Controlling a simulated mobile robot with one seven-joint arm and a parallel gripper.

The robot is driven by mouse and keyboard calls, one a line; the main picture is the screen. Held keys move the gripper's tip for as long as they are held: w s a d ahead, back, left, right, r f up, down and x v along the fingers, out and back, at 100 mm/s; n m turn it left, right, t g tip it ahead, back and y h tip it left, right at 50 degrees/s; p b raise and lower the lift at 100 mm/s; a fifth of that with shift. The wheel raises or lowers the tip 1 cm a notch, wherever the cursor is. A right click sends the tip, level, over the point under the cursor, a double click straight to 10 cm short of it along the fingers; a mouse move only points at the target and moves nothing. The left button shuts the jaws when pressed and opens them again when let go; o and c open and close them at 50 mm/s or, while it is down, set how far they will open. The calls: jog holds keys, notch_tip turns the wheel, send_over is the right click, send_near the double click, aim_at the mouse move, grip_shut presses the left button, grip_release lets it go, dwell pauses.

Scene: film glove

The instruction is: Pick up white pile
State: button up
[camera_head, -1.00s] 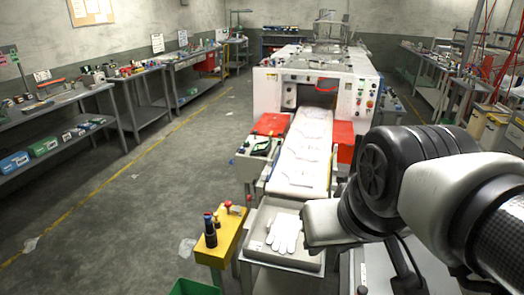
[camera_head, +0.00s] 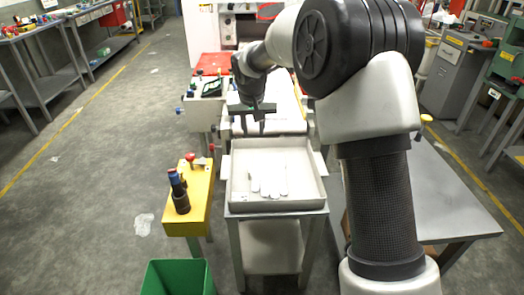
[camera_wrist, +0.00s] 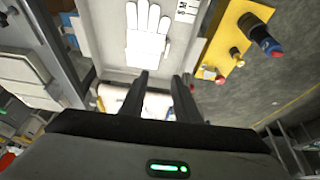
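The white pile is a white glove shape (camera_head: 268,182) lying flat in a shallow grey tray (camera_head: 234,168) on a small metal stand. In the wrist view the white glove (camera_wrist: 147,48) shows at the top with its fingers spread, inside the tray (camera_wrist: 100,30). My gripper (camera_head: 251,130) hangs near the far edge of the tray, above and apart from the glove. In the wrist view my gripper (camera_wrist: 161,80) has its two dark fingers apart with nothing between them. Whether the pile has several layers is hard to tell.
A yellow stand (camera_head: 202,190) with dark bottle-like items (camera_head: 179,192) and a red knob is left of the tray. A green bin (camera_head: 178,278) is at the front left. A small label (camera_wrist: 187,8) lies beside the glove. Grey floor is clear at left.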

jog(key=shift+s+a+b+x, duration=0.1)
jog(key=shift+a+b+x, duration=0.55)
jog(key=shift+x, duration=3.55)
jog(key=shift+s+a+b+x, duration=0.1)
jog(key=shift+b+x, duration=1)
jog(key=shift+x, duration=3.1)
jog(key=shift+s+a+b+x, duration=0.1)
jog(key=shift+a+b+x, duration=0.55)
jog(key=shift+x, duration=3.6)
jog(key=shift+d, duration=0.3)
grip_shut()
